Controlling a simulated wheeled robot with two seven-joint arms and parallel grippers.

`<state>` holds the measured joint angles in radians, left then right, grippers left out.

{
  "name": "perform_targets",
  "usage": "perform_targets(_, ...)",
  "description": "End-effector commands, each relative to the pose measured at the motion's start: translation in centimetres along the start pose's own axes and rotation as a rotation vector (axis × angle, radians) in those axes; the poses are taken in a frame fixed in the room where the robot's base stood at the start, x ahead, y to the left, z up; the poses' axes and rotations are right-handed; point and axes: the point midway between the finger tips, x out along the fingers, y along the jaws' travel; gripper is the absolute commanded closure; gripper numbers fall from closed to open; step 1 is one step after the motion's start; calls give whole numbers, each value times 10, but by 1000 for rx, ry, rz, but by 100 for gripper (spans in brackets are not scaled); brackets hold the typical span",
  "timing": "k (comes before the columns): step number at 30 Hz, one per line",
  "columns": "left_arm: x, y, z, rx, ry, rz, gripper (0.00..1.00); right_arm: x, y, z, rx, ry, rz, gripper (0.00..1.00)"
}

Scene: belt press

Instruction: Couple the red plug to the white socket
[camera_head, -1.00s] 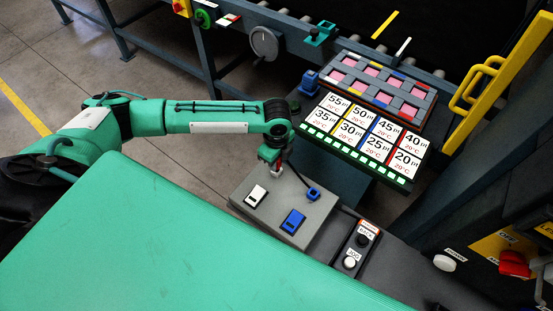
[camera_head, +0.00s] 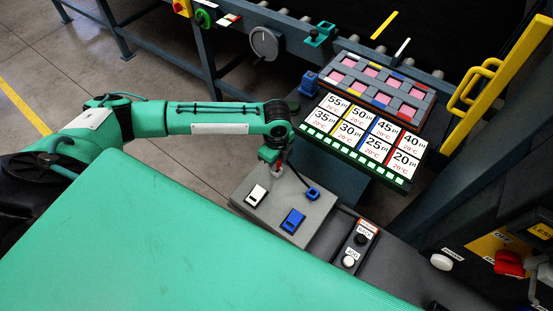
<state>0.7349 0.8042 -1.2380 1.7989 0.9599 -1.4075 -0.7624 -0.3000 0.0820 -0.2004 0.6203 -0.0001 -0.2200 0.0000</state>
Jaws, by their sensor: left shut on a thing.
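The white socket (camera_head: 256,195) sits on the left part of a grey sloped box. My left gripper (camera_head: 275,164) points down above the back edge of this box, just behind and to the right of the white socket. It is shut on the red plug (camera_head: 279,167), of which only a small red part shows. The plug is apart from the white socket. The right gripper is not in view.
A blue socket (camera_head: 293,221) is on the same grey box (camera_head: 318,215), with a blue plug (camera_head: 313,193) on a black cable behind it. A button box (camera_head: 356,248) stands at the right.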

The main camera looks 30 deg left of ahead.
Motion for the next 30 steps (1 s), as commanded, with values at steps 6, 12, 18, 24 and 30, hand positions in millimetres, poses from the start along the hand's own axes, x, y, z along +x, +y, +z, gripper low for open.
perform_targets(6, -1, 0, 0, 0, 0, -1, 100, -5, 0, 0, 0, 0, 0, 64)
perform_targets(12, 0, 0, 0, 0, 0, 0, 100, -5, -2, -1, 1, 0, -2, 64)
perform_targets(18, 0, 0, 0, 0, 0, 0, 100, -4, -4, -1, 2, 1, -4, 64)
perform_targets(24, 3, 0, 0, 0, 0, 0, 100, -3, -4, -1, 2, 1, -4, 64)
perform_targets(30, 8, 0, 0, 0, 0, 0, 100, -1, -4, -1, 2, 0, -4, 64)
